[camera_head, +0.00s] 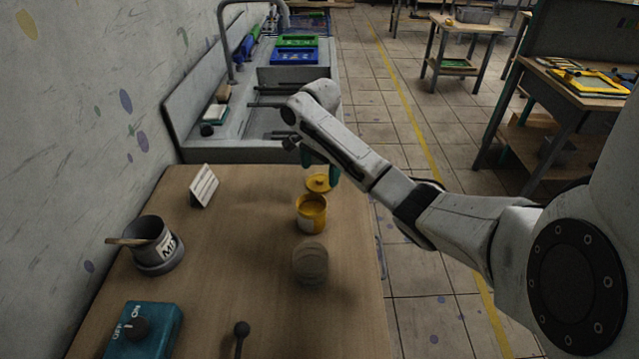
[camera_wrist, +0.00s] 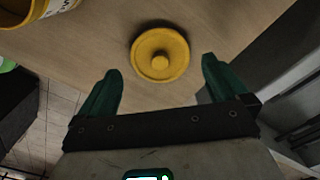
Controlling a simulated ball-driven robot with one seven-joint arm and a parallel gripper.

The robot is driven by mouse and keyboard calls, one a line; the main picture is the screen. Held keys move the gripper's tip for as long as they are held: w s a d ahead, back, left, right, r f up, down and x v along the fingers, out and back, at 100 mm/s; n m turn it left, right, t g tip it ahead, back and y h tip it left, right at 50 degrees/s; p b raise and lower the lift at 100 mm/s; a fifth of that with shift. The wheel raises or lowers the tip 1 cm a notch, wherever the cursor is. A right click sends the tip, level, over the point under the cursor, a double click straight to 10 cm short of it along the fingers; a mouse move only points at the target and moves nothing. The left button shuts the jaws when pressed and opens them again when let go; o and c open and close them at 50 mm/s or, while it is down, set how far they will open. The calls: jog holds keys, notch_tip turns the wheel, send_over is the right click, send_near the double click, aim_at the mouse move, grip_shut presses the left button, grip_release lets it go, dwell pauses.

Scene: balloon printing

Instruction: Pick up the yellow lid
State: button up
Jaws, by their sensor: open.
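The yellow lid (camera_head: 319,182) is a round disc with a knob in its middle. It lies flat on the wooden table (camera_head: 235,235) near the table's far edge, just beyond the yellow jar. In the wrist view the lid (camera_wrist: 160,54) sits knob up, ahead of and between my fingertips. My gripper (camera_wrist: 160,72) is open and empty, its two green fingers apart with a finger on each side below the lid. In the head view my gripper (camera_head: 321,168) is over the lid, partly hidden by my arm.
An open yellow jar (camera_head: 312,213) stands close to the lid; its rim also shows in the wrist view (camera_wrist: 30,12). A round grey-brown container (camera_head: 310,262), a pot (camera_head: 154,245) with a stick, a white card (camera_head: 203,186) and a teal box (camera_head: 143,329) stand on the table. A sink (camera_head: 245,140) lies beyond.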

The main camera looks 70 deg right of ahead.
aim_at(320, 182)
jog(key=shift+f, duration=1.3)
jog(key=shift+c, duration=0.4)
jog(key=c, duration=0.7)
jog(key=shift+r, duration=0.2)
